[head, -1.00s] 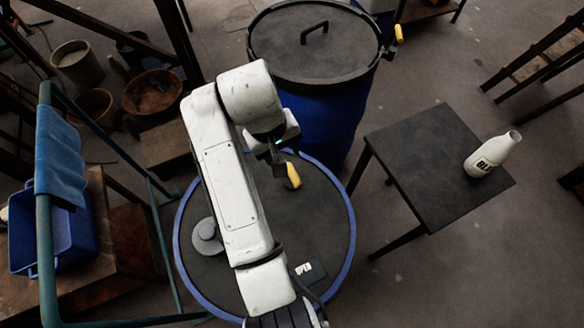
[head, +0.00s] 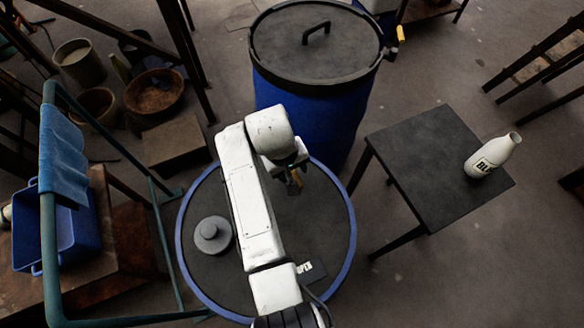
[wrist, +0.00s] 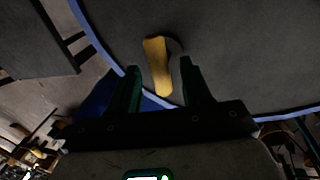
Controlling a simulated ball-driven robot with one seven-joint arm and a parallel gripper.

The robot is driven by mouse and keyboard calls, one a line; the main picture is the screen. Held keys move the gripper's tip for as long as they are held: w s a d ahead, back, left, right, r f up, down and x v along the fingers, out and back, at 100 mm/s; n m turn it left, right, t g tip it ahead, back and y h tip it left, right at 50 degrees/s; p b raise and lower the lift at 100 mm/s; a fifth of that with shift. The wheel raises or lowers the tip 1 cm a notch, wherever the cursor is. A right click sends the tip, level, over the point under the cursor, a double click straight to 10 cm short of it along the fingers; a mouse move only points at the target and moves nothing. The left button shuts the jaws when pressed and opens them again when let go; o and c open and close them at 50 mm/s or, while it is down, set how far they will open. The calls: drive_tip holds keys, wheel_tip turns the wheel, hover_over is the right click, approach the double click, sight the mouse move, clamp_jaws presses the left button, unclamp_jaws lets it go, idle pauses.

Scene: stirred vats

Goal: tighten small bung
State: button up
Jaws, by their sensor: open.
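The blue-rimmed drum lid (head: 320,240) lies under my arm. A grey round bung (head: 213,235) sits on its left side. A yellow handle (head: 298,177) near the far side of the lid is partly hidden by my gripper (head: 294,182). In the wrist view the yellow handle (wrist: 157,64) stands out against the dark lid, with a dark round shape beside its top end. My gripper (wrist: 159,68) is open, its two dark fingers on either side of the handle in the picture. I see no clear contact. Whether this handle belongs to the small bung I cannot tell.
A closed blue drum (head: 316,55) with a black handled lid stands behind. A black table (head: 420,150) with a white bottle (head: 493,155) is on the right. A green rail frame (head: 47,240) and a blue crate (head: 75,230) are on the left. A small label (head: 310,270) lies on the near lid.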

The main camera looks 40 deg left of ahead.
drive_tip(key=shift+c, duration=0.5)
clamp_jaws()
drive_tip(key=shift+m, duration=0.3)
drive_tip(key=m, duration=0.4)
drive_tip(key=shift+w+a+h+b, duration=0.1)
drive_tip(key=shift+h+b, duration=0.2)
drive_tip(key=shift+h, duration=0.1)
drive_tip(key=m+g, duration=0.1)
drive_tip(key=m, duration=0.3)
drive_tip(key=shift+w+m+b, duration=0.1)
drive_tip(key=shift+m+b, duration=0.2)
drive_tip(key=shift+b, duration=0.1)
drive_tip(key=m+g, duration=0.1)
drive_tip(key=m, duration=0.3)
drive_tip(key=shift+w+m+h+b, duration=0.1)
drive_tip(key=shift+m+h+b, duration=0.2)
drive_tip(key=shift+m+g, duration=0.4)
drive_tip(key=shift+m, duration=1.7)
drive_tip(key=shift+w, duration=0.1)
